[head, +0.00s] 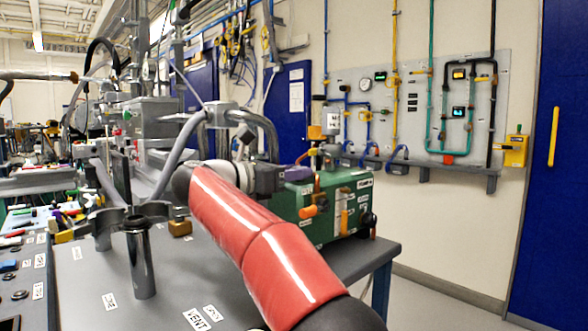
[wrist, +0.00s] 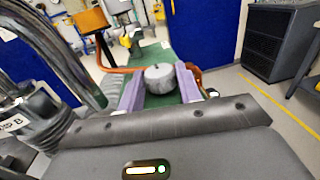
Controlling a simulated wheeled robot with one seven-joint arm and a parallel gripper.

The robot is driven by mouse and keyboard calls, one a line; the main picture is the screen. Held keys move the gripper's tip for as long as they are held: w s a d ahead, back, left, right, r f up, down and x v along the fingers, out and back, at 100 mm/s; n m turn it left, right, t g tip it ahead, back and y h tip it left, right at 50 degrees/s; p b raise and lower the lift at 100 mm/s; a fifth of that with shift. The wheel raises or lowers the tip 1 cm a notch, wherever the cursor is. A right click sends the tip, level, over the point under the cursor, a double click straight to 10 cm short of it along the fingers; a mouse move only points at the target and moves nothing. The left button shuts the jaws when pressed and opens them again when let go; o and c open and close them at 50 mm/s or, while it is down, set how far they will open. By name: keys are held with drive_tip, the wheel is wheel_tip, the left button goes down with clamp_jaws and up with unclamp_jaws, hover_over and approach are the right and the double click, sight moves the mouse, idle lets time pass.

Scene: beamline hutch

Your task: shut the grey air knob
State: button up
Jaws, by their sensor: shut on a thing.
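The grey air knob (wrist: 159,77) is a round, light grey cap in the middle of the wrist view. My gripper (wrist: 159,84) has its two lavender fingers on either side of it, shut on it. In the head view my gripper (head: 297,173) is at the upper left of the green box (head: 342,222), and the knob is hidden behind the fingers. How far the knob is turned cannot be told.
The green box carries an orange knob (head: 309,211) on its front and stands on the grey table (head: 80,290). A steel post (head: 140,262) stands on the table at left, near a curved grey pipe (head: 178,155). A pipe panel (head: 410,110) hangs behind.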

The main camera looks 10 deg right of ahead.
drive_tip(key=shift+w+f+m+g+h, duration=0.1)
drive_tip(key=shift+f+m+g+h, duration=0.1)
drive_tip(key=shift+m+g+h, duration=0.3)
drive_tip(key=o, duration=1)
drive_tip(key=shift+r, duration=0.1)
drive_tip(key=v, duration=0.8)
drive_tip(key=shift+r, duration=0.2)
